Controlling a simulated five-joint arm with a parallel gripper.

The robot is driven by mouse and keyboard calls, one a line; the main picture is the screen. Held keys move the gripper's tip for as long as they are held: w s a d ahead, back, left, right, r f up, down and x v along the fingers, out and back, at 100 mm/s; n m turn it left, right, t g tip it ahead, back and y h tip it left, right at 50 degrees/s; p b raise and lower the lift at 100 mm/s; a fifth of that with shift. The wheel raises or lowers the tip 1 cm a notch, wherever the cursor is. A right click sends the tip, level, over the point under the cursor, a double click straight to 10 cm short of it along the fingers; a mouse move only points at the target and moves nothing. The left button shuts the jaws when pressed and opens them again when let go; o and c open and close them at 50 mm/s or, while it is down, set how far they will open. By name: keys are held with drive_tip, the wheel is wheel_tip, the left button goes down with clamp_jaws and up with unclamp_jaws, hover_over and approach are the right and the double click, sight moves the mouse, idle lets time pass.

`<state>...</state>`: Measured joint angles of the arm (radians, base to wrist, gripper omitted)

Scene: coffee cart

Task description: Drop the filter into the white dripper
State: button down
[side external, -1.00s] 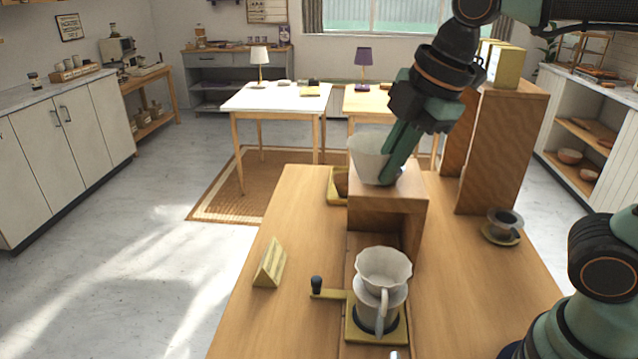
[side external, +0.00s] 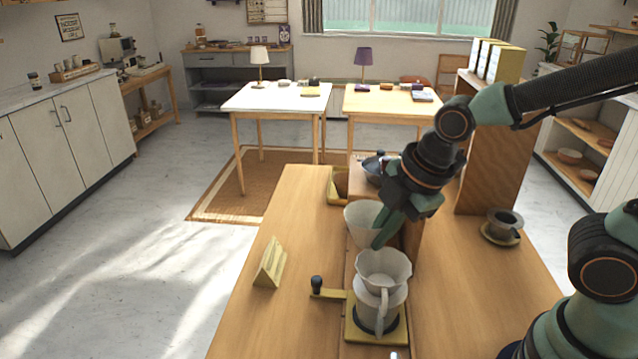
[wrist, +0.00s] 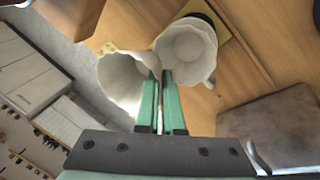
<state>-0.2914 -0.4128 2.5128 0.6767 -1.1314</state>
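My gripper (side external: 380,238) is shut on the rim wall of the white cone-shaped filter (side external: 360,218) and holds it upright in the air. The white dripper (side external: 384,268) has a wavy rim and sits on a handled white server (side external: 368,312) on a yellow base. The filter is behind and slightly left of the dripper in the side view, not inside it. In the wrist view, the filter (wrist: 118,82) is left of my fingertips (wrist: 160,76), and the open, empty dripper (wrist: 186,48) is just right of them. My gripper hides part of the filter's right side.
A black knob (side external: 316,283) sticks out left of the yellow base. A small yellow sign (side external: 270,262) stands at left. A dark kettle-like object (side external: 374,166) is behind my gripper. A cup (side external: 503,222) on a saucer and a wooden shelf (side external: 488,165) are at right.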

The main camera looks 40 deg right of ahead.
drive_tip(key=shift+f, duration=0.6)
drive_tip(key=c, duration=1)
unclamp_jaws()
drive_tip(key=shift+c, duration=0.2)
drive_tip(key=shift+r, duration=0.1)
drive_tip(key=shift+r, duration=0.25)
drive_tip(key=v, duration=1.2)
drive_tip(key=w+d+f+m, duration=0.1)
drive_tip(key=d+m, duration=0.2)
drive_tip(key=m, duration=0.5)
drive_tip(key=w+d+f+m+t+h, duration=0.1)
drive_tip(key=d+m, duration=0.3)
drive_tip(key=m, duration=0.4)
drive_tip(key=shift+w+d+f+t, duration=0.35)
drive_tip(key=shift+w+f, duration=0.2)
drive_tip(key=shift+f, duration=0.2)
